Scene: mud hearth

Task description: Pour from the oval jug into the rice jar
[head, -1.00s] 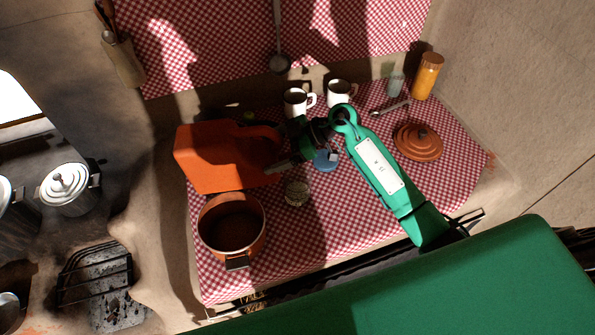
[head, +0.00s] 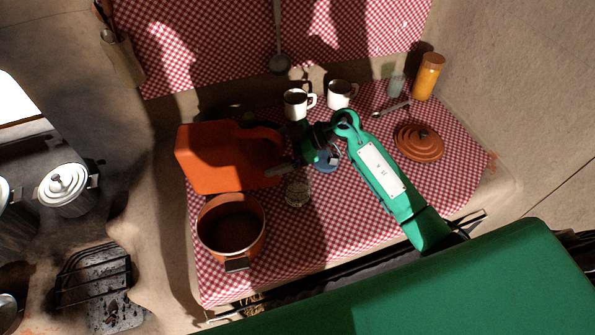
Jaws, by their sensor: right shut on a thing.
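The orange oval jug (head: 215,158) is at the left of the checked cloth, tilted on its side. Its looped handle side faces right. My right gripper (head: 277,171) is shut on the jug at its right side; the fingertips are dark and partly merge with the handle. A small round jar (head: 297,194) with a pale top, which looks like the rice jar, stands just below the gripper, apart from the jug. What is inside the jug is hidden. My left gripper is not in view.
An open brown pot (head: 231,226) stands just below the jug. A blue item (head: 326,163) is partly hidden by my right wrist. Two white mugs (head: 297,103) stand behind. The front cloth is clear.

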